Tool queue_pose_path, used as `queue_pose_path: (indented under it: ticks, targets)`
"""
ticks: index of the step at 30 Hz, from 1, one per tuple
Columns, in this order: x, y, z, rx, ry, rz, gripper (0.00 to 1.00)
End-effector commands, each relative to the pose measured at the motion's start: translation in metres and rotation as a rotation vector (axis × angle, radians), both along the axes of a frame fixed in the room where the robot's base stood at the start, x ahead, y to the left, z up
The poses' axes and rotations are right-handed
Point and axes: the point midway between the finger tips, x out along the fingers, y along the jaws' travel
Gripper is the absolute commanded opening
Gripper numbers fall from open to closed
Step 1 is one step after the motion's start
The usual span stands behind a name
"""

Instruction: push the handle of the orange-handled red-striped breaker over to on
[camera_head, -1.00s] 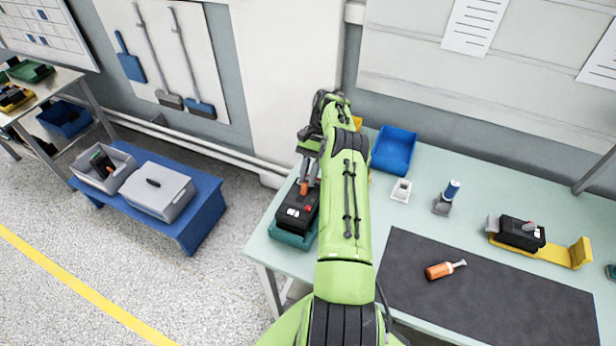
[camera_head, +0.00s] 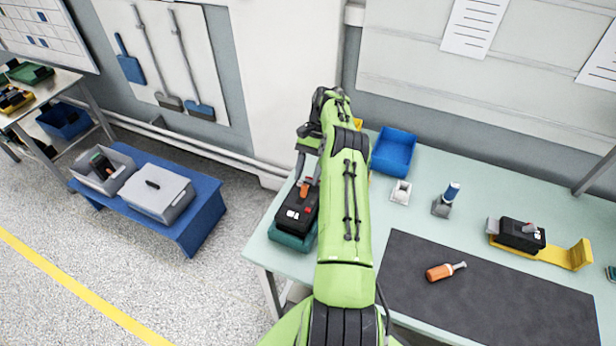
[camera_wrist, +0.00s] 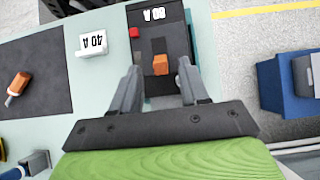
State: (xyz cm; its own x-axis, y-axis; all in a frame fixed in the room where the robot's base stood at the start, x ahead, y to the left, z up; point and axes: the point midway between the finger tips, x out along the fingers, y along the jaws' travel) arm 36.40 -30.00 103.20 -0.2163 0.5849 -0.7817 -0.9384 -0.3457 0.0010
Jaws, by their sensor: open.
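The black breaker (camera_head: 294,217) sits on a teal base (camera_head: 287,240) at the left end of the bench, partly behind my arm. Its orange handle (camera_head: 305,188) is near its far end. In the wrist view the breaker (camera_wrist: 152,14) has a white 80 A marking and a small red patch; I cannot make out a red stripe. My gripper (camera_head: 308,172) is at the handle's end of the breaker. In the wrist view my gripper (camera_wrist: 160,72) is open, with the orange handle (camera_wrist: 160,64) between its fingertips. Contact with either finger is not clear.
A dark mat (camera_head: 480,300) bears an orange-handled tool (camera_head: 440,272). Another black breaker (camera_head: 521,234) sits on a yellow mount (camera_head: 565,256) at right. A blue bin (camera_head: 394,150) stands at the back.

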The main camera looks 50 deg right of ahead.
Motion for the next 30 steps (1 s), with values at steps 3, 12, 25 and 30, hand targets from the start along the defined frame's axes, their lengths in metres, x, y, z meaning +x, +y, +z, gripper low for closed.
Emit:
queue_pose_path:
  ticks: [3, 12, 25, 30]
  targets:
    - [0.001, 0.000, 0.030, -0.004, -0.004, 0.000, 0.45]
    - [0.000, 0.000, 0.081, 0.000, -0.001, 0.001, 0.45]
    - [0.000, 0.000, 0.082, 0.001, 0.000, 0.001, 0.45]
    - [0.000, 0.000, 0.082, 0.001, 0.000, 0.001, 0.45]
